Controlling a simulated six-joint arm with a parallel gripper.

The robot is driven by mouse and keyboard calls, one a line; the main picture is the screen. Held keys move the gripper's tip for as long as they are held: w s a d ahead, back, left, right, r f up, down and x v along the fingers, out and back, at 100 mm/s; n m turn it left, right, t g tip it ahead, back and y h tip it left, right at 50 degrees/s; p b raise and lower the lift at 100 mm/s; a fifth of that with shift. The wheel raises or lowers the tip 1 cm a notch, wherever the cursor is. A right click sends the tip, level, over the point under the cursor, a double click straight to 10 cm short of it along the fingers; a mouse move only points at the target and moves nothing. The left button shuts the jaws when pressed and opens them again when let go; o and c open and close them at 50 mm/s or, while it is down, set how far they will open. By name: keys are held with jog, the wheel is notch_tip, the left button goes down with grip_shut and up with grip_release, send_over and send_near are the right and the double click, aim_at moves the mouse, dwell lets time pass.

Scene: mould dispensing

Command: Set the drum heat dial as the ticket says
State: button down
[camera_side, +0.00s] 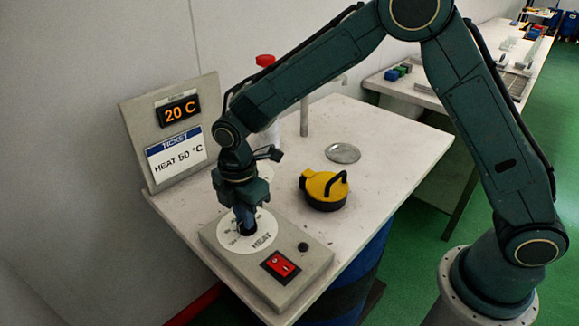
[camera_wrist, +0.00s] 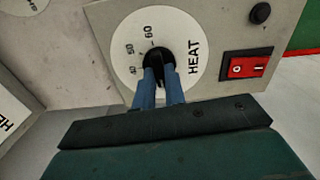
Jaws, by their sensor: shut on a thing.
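The heat dial's black knob (camera_wrist: 157,57) sits in the middle of a white round scale (camera_wrist: 183,35) marked HEAT, with 40, 50 and 60 readable in the wrist view. My gripper (camera_wrist: 160,78) is shut on the knob from above, its two blue fingers on either side of it. In the side view my gripper (camera_side: 245,226) hides most of the knob, and I cannot tell exactly which mark it points to. The ticket (camera_side: 176,154) on the upright panel reads HEAT 50 °C. The display (camera_side: 179,111) above it reads 20 C.
A red rocker switch (camera_side: 281,266) and a small black button (camera_side: 303,246) are on the dial's grey box (camera_side: 309,265). A yellow and black lidded pot (camera_side: 325,188), a metal disc (camera_side: 342,153) and a red-topped bottle (camera_side: 265,61) stand behind. The table's right part is clear.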

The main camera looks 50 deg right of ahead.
jog(key=m, duration=0.6)
jog(key=shift+w, duration=0.1)
jog(key=m, duration=0.6)
jog(key=shift+w+d+m, duration=0.1)
jog(key=shift+m, duration=0.3)
jog(key=m, duration=0.6)
jog(key=shift+d, duration=0.1)
jog(key=m, duration=0.7)
jog(key=shift+d, duration=0.1)
jog(key=c, duration=1.5)
grip_release()
jog(key=shift+o, duration=0.2)
jog(key=shift+r, duration=0.1)
